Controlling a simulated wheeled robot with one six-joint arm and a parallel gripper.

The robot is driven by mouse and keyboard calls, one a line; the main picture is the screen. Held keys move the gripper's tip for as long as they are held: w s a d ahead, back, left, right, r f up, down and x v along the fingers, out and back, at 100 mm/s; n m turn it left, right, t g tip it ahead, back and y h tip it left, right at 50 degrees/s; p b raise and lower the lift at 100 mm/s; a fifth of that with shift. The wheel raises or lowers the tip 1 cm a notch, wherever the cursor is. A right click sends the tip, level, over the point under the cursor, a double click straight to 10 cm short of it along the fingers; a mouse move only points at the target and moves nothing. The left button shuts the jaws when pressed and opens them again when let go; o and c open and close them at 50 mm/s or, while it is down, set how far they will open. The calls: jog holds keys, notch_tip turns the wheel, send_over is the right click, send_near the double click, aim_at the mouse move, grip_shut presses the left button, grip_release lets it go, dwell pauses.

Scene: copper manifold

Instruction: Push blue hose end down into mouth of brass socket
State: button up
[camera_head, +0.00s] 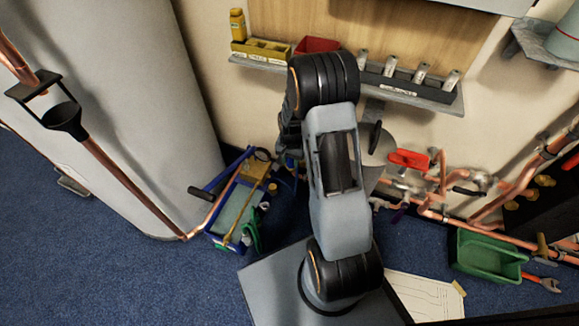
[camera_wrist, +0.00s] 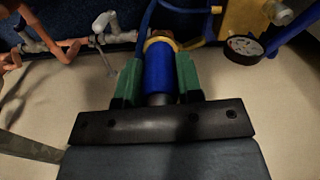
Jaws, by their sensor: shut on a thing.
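In the wrist view my gripper (camera_wrist: 159,65) has its green fingers shut on both sides of the blue hose end (camera_wrist: 159,72), a thick blue cylinder. A brass-coloured ring (camera_wrist: 160,42) sits at the far end of the blue cylinder, with a brownish part just past it. I cannot tell whether this ring is the brass socket's mouth or a collar on the hose, nor whether the hose end is inside anything. A thinner blue hose (camera_wrist: 146,18) curves beyond the ring. In the head view my arm hides the gripper and the hose end.
Copper pipes with a red-handled valve (camera_head: 408,159) run along the wall at right. A blue crate of tools (camera_head: 226,239) and a green bin (camera_head: 487,256) stand on the blue floor. A shelf (camera_head: 437,101) with small fittings is above. A tall grey cylinder (camera_head: 130,100) stands at left.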

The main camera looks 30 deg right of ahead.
jog(key=w+d+f+n+b, duration=0.1)
jog(key=w+d+f+b, duration=0.2)
jog(key=w, duration=0.4)
jog(key=shift+d+f, duration=0.45)
jog(key=shift+d, duration=0.5)
jog(key=shift+r+p, duration=0.2)
jog(key=shift+p, duration=0.65)
jog(key=shift+p, duration=0.7)
jog(key=shift+f+b, duration=0.3)
jog(key=shift+f, duration=0.1)
jog(key=shift+f, duration=0.15)
jog(key=shift+f+b, duration=0.9)
jog(key=shift+f, duration=0.2)
